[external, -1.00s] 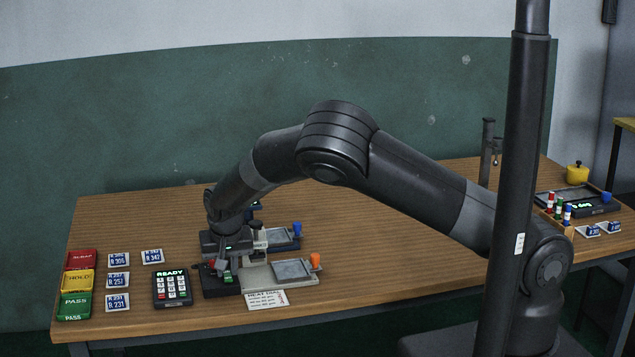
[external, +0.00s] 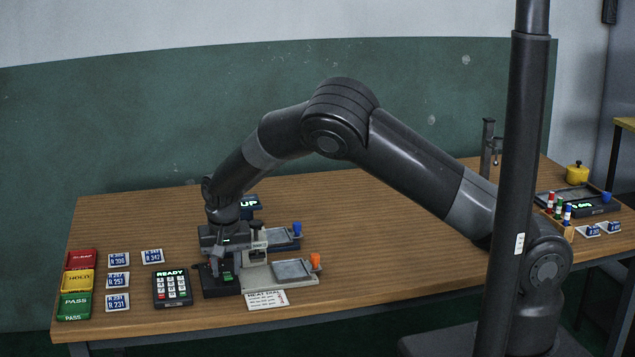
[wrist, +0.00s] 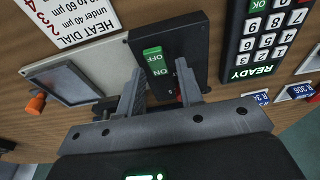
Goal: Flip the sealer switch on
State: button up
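The sealer's black switch box (external: 222,289) stands at the left end of the grey sealer plate on the desk. A small red part shows near the right finger. My gripper (wrist: 158,82) is over the box with its two fingers apart, one on each side of the green piece. In the external view my gripper (external: 220,270) points down at the box. I cannot tell whether a finger touches the switch, and the lever's tilt is unclear.
A keypad reading READY (external: 172,288) stands close left of the box. A heat dial card (external: 267,299) lies in front. The sealer plate has an orange knob (external: 315,260); a blue-knobbed unit (external: 297,229) sits behind. Red, yellow and green trays (external: 74,306) are far left.

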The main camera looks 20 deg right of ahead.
aim_at(228, 277)
jog(key=shift+o, duration=0.6)
jog(key=shift+r, duration=0.1)
notch_tip(228, 277, up, 10)
jog(key=s, duration=0.2)
jog(key=shift+r, duration=0.2)
